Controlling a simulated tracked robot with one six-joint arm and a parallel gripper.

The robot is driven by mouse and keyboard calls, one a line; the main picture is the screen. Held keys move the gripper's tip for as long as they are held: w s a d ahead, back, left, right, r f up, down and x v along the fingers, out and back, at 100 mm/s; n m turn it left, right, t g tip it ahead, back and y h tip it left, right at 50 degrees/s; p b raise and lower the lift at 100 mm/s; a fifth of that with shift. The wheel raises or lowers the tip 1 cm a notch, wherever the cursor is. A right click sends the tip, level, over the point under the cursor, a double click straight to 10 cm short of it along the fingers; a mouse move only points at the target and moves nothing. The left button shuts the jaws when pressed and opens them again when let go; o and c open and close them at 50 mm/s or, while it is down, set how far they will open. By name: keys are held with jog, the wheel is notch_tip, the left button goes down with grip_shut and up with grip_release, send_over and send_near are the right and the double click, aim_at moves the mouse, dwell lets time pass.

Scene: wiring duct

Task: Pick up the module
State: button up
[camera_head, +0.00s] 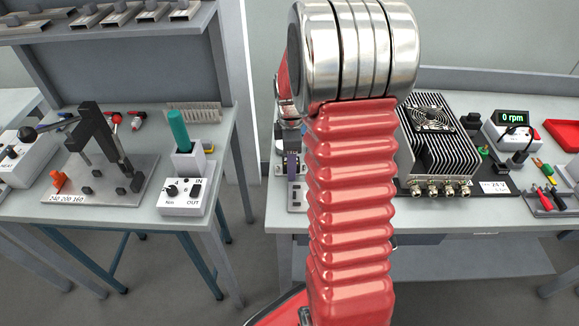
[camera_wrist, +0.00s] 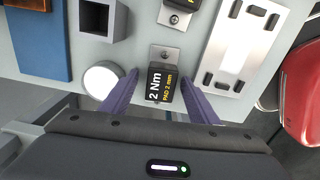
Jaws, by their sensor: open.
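No part is plainly marked as the module. In the wrist view, a small black block (camera_wrist: 161,84) with the print "2 Nm PAD 2 mm" stands on a metal tab on the pale bench top. My gripper (camera_wrist: 160,77) is open, with one purple finger on either side of this block. I cannot tell whether the fingers touch it. In the head view, a large black finned unit (camera_head: 440,150) with a fan on top stands on the right bench. My red arm hides much of the middle there, and my gripper is mostly hidden behind it.
Near the gripper are a white slotted plate (camera_wrist: 245,45), a round white cap (camera_wrist: 101,80), a dark square socket (camera_wrist: 98,18) and a blue block (camera_wrist: 38,50). The left bench holds a lever press (camera_head: 105,150) and a torque box (camera_head: 183,190). A floor gap separates the benches.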

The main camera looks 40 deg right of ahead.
dwell(0.5)
jog(key=c, duration=1.3)
jog(key=shift+c, duration=0.2)
notch_tip(320, 180, up, 10)
jog(key=shift+r, duration=0.1)
dwell(0.4)
